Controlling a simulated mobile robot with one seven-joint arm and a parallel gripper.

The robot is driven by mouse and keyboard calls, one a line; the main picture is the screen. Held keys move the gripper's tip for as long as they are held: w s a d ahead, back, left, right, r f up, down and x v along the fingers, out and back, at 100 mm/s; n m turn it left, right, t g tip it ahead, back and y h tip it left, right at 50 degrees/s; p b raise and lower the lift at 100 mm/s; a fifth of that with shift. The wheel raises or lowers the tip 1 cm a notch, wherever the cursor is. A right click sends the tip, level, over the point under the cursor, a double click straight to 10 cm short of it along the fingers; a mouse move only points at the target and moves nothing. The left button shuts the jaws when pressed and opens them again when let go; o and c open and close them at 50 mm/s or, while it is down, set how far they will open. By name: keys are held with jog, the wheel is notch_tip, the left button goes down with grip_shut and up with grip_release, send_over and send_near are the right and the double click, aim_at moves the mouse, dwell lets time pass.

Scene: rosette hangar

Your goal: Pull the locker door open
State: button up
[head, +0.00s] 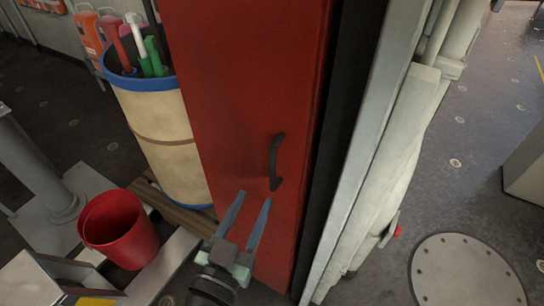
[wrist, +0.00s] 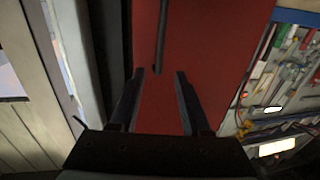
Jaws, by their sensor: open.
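The red locker door (head: 240,75) stands upright in the middle of the head view and looks shut. Its dark curved handle (head: 276,160) is mounted upright on the lower right part of the door. My gripper (head: 254,196) is open and empty, with its two fingers pointing up toward the door just below the handle. In the wrist view the red door (wrist: 175,110) fills the middle, and the handle (wrist: 160,40) hangs down from the top edge. Its lower end lies ahead of the gap between my fingertips (wrist: 161,73). I cannot tell the exact distance between fingers and handle.
A cream drum with blue rims (head: 160,130) holding coloured-handled tools stands left of the locker. A red bucket (head: 120,230) is on the floor at lower left. Grey-white panels and pipes (head: 385,150) run along the locker's right. Open floor (head: 495,130) lies farther right.

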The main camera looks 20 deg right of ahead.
aim_at(271, 164)
jog(key=p+x, duration=0.3)
jog(key=x, duration=0.6)
jog(key=shift+w+d+r, duration=0.15)
jog(key=shift+w+d, duration=0.1)
jog(key=shift+d, duration=0.05)
jog(key=shift+x, duration=0.8)
grip_shut()
